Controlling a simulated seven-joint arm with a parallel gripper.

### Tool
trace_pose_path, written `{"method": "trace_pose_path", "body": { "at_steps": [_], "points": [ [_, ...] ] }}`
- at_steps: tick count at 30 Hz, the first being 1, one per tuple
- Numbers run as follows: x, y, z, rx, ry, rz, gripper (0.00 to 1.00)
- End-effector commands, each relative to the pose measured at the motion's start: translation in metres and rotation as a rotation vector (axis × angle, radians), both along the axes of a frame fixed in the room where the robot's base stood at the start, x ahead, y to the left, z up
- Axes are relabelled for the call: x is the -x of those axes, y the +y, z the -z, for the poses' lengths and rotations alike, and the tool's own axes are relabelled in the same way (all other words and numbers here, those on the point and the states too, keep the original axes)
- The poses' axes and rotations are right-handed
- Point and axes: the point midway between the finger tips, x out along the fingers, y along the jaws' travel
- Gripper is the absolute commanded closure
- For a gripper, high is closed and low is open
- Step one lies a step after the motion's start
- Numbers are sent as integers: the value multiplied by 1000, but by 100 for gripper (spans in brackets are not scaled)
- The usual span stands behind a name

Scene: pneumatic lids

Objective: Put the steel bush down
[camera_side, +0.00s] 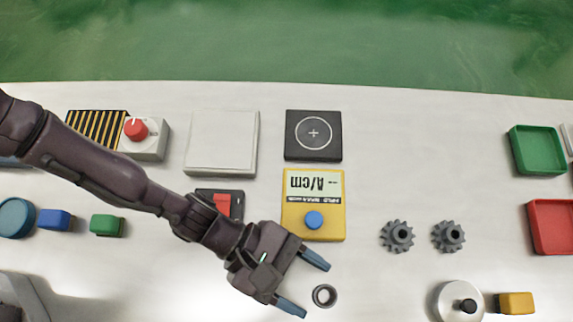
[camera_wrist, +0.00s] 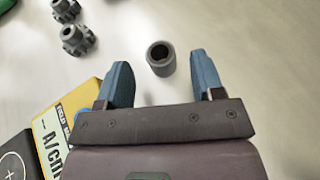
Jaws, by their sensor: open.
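The steel bush is a short dark grey ring (camera_side: 324,296) standing on the white table in the side view, its round opening facing up. It also shows in the wrist view (camera_wrist: 161,58), upright, just beyond and between the fingertips. My gripper (camera_side: 309,287) has its two blue fingers spread apart, with nothing between them. In the wrist view my gripper (camera_wrist: 160,78) shows the fingers on either side, and the bush appears apart from both.
A yellow meter (camera_side: 296,222) with a blue knob lies close behind my gripper. Two dark gears (camera_side: 397,236) and (camera_side: 448,237) lie to the right. A silver disc (camera_side: 459,302) and a yellow block (camera_side: 516,303) are farther right. Green (camera_side: 538,150) and red (camera_side: 553,226) trays stand at the right edge.

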Motion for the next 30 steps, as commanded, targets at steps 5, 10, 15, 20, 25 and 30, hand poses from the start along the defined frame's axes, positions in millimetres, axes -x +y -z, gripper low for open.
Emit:
{"method": "trace_pose_path", "body": {
  "at_steps": [5,10,15,20,25,30],
  "points": [
    [-19,34,-16,-1,-1,-3,39],
    [-30,57,-27,0,-2,-1,39],
    [-35,68,-32,0,-1,0,39],
    [-35,70,-32,0,0,1,39],
    [-39,72,-37,5,-22,10,39],
    [-66,95,-78,33,-214,101,39]
  ]
}}
